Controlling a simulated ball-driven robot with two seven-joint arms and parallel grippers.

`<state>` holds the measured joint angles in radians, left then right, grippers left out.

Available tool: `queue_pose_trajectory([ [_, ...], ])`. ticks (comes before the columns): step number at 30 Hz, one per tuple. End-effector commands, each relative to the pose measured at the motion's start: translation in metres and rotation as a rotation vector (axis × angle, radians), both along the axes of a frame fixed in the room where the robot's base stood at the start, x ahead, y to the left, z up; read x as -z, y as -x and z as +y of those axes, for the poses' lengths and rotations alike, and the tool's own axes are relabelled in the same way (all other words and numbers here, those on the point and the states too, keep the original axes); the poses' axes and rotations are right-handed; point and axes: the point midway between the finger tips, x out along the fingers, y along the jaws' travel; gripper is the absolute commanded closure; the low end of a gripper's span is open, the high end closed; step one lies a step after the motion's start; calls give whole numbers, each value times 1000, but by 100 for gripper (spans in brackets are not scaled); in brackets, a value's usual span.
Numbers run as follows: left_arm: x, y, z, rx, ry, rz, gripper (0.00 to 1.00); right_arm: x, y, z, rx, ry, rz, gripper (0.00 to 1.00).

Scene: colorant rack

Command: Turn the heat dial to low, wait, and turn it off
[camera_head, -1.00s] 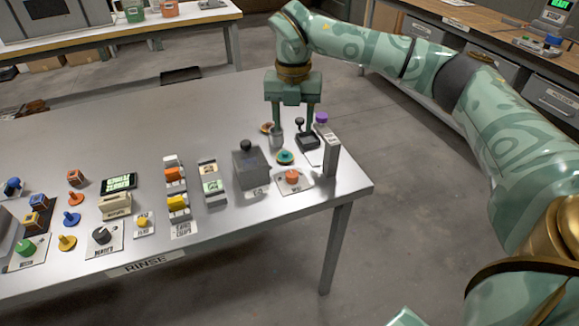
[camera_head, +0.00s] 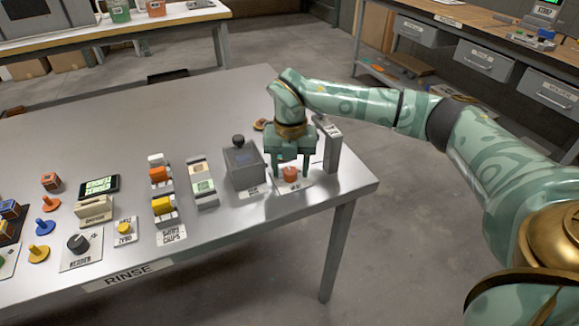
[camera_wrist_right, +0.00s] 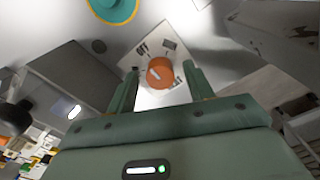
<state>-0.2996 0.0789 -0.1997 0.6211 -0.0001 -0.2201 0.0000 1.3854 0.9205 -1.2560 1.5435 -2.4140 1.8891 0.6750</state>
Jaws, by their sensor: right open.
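The orange heat dial (camera_head: 290,174) sits on a white labelled plate (camera_head: 296,186) near the right front edge of the metal table. In the right wrist view the dial (camera_wrist_right: 160,72) has a pale pointer line, and the word OFF is printed on the plate. My right gripper (camera_head: 290,176) is open over the dial. In the wrist view its two fingers (camera_wrist_right: 160,82) stand on either side of the dial's near side, with gaps between them and it. My left gripper is not in view.
A grey box with a dark knob (camera_head: 243,163) stands close left of the dial. A grey upright post (camera_head: 332,146) stands close right. A teal disc (camera_wrist_right: 113,8) lies beyond the plate. Floor is clear past the table's right edge.

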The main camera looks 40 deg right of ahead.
Motion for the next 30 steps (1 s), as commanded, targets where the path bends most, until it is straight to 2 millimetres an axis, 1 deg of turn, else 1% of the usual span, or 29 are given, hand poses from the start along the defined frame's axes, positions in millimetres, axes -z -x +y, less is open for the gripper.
queue_pose_trajectory([
  [2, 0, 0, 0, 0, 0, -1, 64, 0, 0, 0, 0, 0, 0, 48],
  [3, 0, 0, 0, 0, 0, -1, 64, 0, 0, 0, 0, 0, 0, 53],
  [5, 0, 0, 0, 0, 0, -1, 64, 0, 0, 0, 0, 0, 0, 70],
  [6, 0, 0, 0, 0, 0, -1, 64, 0, 0, 0, 0, 0, 0, 81],
  [7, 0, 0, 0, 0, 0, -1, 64, 0, 0, 0, 0, 0, 0, 90],
  [8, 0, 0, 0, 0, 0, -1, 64, 0, 0, 0, 0, 0, 0, 93],
  [14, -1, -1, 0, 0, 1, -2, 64, -1, 0, 0, -5, 0, 0, 93],
  [20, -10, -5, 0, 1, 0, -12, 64, -4, 1, 0, -57, -1, 1, 92],
  [26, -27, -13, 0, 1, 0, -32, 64, -7, 1, 0, -183, 0, -1, 92],
  [30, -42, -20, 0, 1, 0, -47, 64, -8, 0, 0, -306, 1, -1, 92],
])
